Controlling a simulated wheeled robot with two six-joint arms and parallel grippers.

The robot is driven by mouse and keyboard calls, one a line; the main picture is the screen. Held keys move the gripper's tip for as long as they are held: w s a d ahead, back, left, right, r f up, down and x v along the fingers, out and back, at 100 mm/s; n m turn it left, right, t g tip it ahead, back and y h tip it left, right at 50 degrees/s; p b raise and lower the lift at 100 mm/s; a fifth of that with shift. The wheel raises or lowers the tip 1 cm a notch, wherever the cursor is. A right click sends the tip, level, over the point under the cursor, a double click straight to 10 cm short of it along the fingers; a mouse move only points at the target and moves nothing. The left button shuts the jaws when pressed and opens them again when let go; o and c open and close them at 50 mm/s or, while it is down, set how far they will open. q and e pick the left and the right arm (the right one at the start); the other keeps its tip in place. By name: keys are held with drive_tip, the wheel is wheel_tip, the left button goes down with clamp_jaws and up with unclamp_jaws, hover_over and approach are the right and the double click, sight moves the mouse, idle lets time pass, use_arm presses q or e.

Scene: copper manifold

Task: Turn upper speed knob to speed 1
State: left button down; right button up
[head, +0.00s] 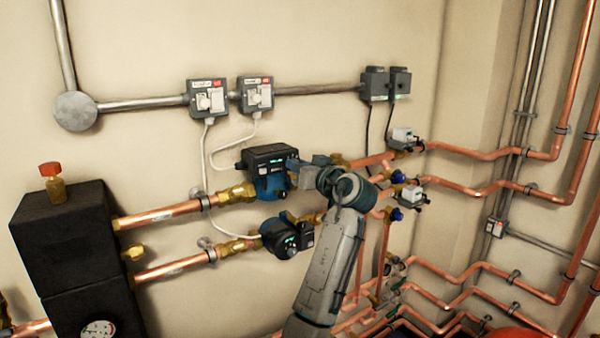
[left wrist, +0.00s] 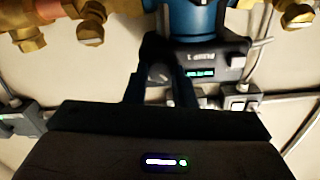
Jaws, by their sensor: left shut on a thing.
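The upper pump (head: 262,162) has a dark control box over a blue body and sits in the upper copper line. In the left wrist view its dark panel (left wrist: 228,58) appears upside down, with a "PUMP 1" label and lit green display. My left gripper (head: 293,168) reaches the pump's right side. In the left wrist view its two dark fingers (left wrist: 160,78) are shut on the speed knob (left wrist: 158,73), one finger on each side. The knob is mostly hidden, and its pointer setting cannot be read. My right gripper is not in view.
A second, lower pump (head: 285,238) sits just below, near my left arm. Brass fittings (head: 238,193) and copper pipes flank both pumps. Two grey switch boxes (head: 208,98) with white cables are on the wall above. A black unit (head: 70,235) stands at left.

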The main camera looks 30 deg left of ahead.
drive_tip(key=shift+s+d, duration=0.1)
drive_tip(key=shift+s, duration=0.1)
use_arm(q)
drive_tip(key=c, duration=1.2)
unclamp_jaws()
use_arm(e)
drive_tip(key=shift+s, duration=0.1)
use_arm(q)
drive_tip(key=shift+d, duration=0.1)
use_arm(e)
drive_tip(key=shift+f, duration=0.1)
use_arm(q)
drive_tip(key=b+v, duration=0.3)
drive_tip(key=v, duration=0.7)
drive_tip(key=shift+d, duration=0.35)
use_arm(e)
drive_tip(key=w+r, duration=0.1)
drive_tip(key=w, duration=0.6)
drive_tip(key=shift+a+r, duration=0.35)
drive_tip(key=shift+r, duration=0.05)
